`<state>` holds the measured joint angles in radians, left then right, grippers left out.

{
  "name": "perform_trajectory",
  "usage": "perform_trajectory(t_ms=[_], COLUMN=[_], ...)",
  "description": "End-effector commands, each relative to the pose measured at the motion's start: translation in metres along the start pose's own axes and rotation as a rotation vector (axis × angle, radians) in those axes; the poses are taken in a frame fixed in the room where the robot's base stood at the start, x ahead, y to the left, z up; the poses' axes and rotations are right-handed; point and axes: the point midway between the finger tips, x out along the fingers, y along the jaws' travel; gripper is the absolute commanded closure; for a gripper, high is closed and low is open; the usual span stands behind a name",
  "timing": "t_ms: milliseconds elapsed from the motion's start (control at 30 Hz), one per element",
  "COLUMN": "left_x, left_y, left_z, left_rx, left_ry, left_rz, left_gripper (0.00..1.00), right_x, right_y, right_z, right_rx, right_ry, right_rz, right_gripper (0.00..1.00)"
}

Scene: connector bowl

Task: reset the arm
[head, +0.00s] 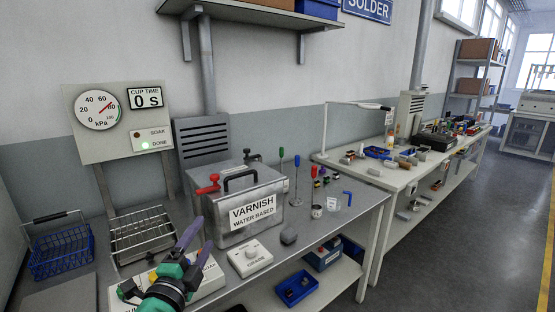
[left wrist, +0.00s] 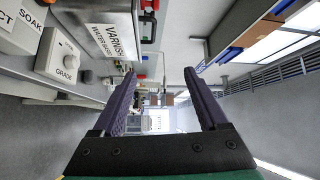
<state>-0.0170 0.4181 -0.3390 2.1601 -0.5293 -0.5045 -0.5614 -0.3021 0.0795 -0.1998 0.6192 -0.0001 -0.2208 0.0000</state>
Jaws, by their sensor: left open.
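My left gripper (head: 192,242) comes in from the bottom left in the head view, over the front of the bench, in front of the varnish tank (head: 240,205). Its two purple fingers are apart with nothing between them; they also show in the left wrist view (left wrist: 167,80). The tank is a grey metal box with a black handle and a red valve, labelled varnish, water based. My right gripper is not in view.
A grade dial box (head: 250,258) and a small grey block (head: 288,236) sit before the tank. A wire rack (head: 143,238) and a blue basket (head: 62,252) stand at left. A gauge panel (head: 120,122) rises behind. A second bench (head: 400,175) stands farther right.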

Motion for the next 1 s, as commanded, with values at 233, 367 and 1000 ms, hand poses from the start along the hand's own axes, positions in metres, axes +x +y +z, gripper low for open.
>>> perform_trajectory(t_ms=[233,367,1000], left_x=[-0.102,-0.156,-0.268], left_y=[0.15,0.194,0.388], left_z=[0.075,0.08,0.086], left_rx=[-0.702,-0.891,-1.116], left_ry=[-0.53,-0.727,-1.131], left_rz=[0.497,0.66,0.992], left_gripper=[0.24,0.24,0.24], right_x=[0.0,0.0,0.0], right_y=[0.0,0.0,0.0], right_z=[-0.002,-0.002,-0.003], right_rx=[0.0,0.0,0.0], right_ry=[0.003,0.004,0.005], right_rz=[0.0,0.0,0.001], right_gripper=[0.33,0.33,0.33])
